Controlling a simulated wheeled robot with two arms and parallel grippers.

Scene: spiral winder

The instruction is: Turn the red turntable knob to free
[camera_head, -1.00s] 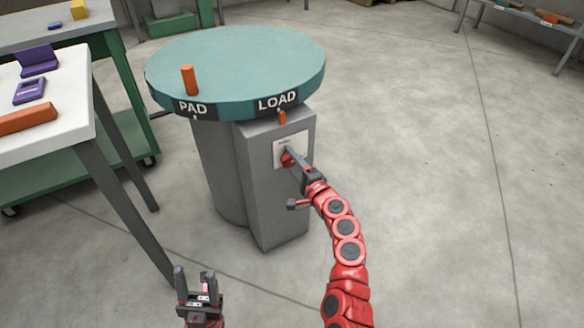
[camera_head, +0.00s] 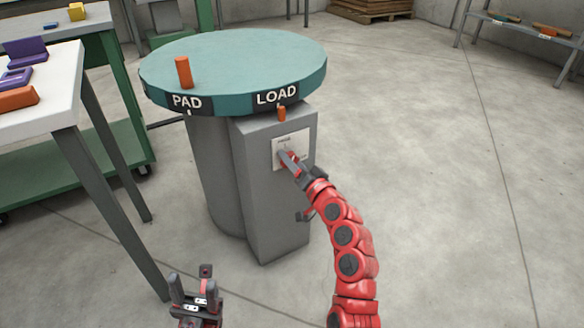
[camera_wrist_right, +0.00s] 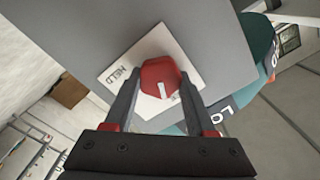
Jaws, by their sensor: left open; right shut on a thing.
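The red knob (camera_wrist_right: 160,72) sits on a white plate (camera_wrist_right: 112,79) on the grey pedestal under the turntable (camera_head: 235,58). A white mark on the knob points toward the bottom of the right wrist view. "HELD" is printed left of the knob; other lettering lies partly behind a finger at lower right. My right gripper (camera_wrist_right: 160,90) is shut on the knob, one finger on each side. In the head view the right gripper (camera_head: 289,158) reaches the plate and mostly hides the knob. My left gripper (camera_head: 194,287) is open and empty, low in front of the pedestal.
An orange peg (camera_head: 184,72) stands on the turntable, above the PAD label; an orange marker (camera_head: 282,114) sits below LOAD. A white table (camera_head: 62,100) with purple and orange items is at left. The floor at right is clear.

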